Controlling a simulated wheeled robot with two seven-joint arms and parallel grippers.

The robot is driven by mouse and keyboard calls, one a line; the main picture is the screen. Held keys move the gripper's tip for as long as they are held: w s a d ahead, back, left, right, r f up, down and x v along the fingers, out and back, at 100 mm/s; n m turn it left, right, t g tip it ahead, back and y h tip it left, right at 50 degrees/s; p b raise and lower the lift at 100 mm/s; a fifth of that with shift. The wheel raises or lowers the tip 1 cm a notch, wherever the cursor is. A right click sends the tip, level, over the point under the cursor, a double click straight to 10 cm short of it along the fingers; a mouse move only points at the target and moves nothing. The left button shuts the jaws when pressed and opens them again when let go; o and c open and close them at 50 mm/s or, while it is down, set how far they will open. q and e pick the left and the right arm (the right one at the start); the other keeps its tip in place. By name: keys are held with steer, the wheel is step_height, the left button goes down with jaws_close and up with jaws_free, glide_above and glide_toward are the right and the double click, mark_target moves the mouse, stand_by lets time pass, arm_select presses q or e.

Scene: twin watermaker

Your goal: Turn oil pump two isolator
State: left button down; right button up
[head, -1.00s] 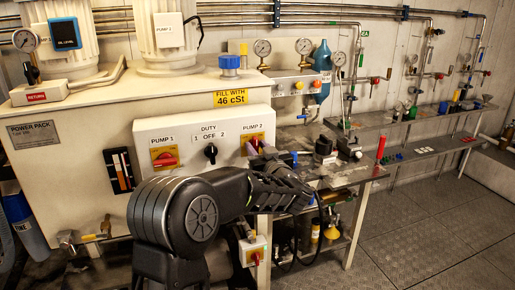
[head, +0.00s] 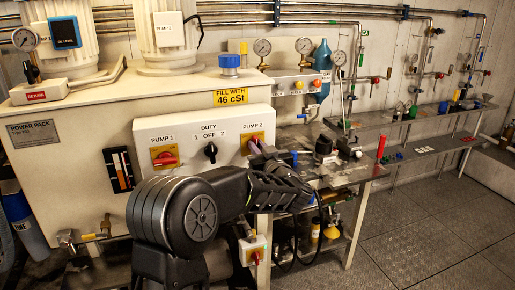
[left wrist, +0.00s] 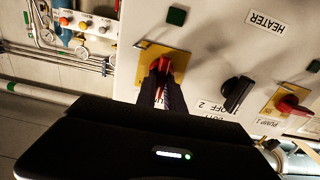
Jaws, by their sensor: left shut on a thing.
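The pump 2 isolator is a red rotary handle on a yellow plate (head: 247,137) at the right of the white control box. My left gripper (head: 257,147) reaches it from the lower right and covers most of the handle. In the left wrist view, which shows the panel upside down, the red handle (left wrist: 165,64) sits between the tips of the left gripper (left wrist: 163,80), which is shut on it. The fingers hide part of the handle, so its exact angle cannot be told. My right gripper is not in view.
The black duty selector (head: 210,152) and the pump 1 isolator (head: 165,157) are on the same box, left of pump 2. A workbench (head: 345,178) with fittings stands to the right. Another isolator box (head: 253,250) is low beside my arm. The floor (head: 430,230) at right is clear.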

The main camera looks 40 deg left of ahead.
arm_select(q)
steer(key=shift+s+a+f+n+b, duration=0.1)
steer(key=shift+f+n+b, duration=0.05)
steer(key=shift+n+b, duration=2.7)
steer(key=shift+s+a+f+n+b, duration=0.1)
steer(key=shift+s+f+n+b, duration=0.1)
steer(key=shift+n+b, duration=2.55)
steer(key=shift+s+f+n+b, duration=0.1)
steer(key=shift+f+n+b, duration=0.05)
steer(key=shift+n+b, duration=2.7)
steer(key=shift+n+p, duration=0.35)
steer(key=shift+n, duration=0.1)
steer(key=c, duration=1.4)
jaws_free()
steer(key=shift+c, duration=0.2)
steer(key=v, duration=0.7)
steer(key=shift+d+b, duration=0.3)
steer(key=shift+d, duration=0.05)
